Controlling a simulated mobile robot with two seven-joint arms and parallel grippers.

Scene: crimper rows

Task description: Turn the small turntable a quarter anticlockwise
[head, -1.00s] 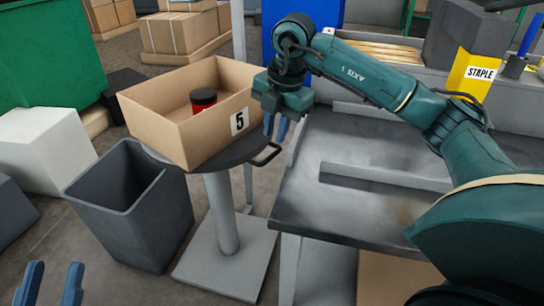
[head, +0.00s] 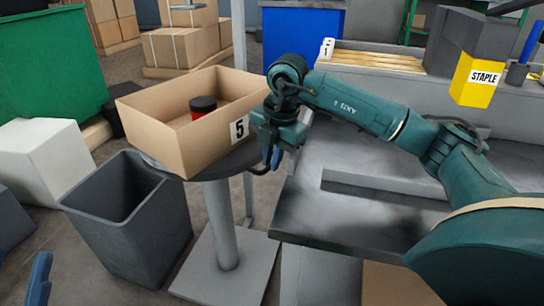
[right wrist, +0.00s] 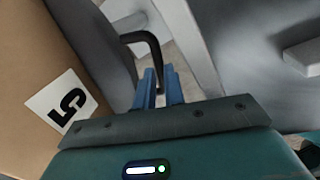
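The small turntable (head: 150,161) is a dark round disc on a grey post with a square foot. An open carton (head: 150,138) marked 5 sits on it, holding a red can with a black lid (head: 203,104). A black loop handle (right wrist: 143,37) sticks out from the disc's edge. My right gripper (head: 271,162) is at this handle, pointing down. In the right wrist view, the handle bar passes between its two close blue fingers (right wrist: 160,88), which look shut on it. Only one finger of my left gripper (head: 38,278) shows at the lower left corner.
A grey bin (head: 130,235) stands left of the post. A grey metal table (head: 340,215) lies close on the right, under my right arm. A yellow STAPLE box (head: 476,80) is at the back right. A white block (head: 45,160) is at the left.

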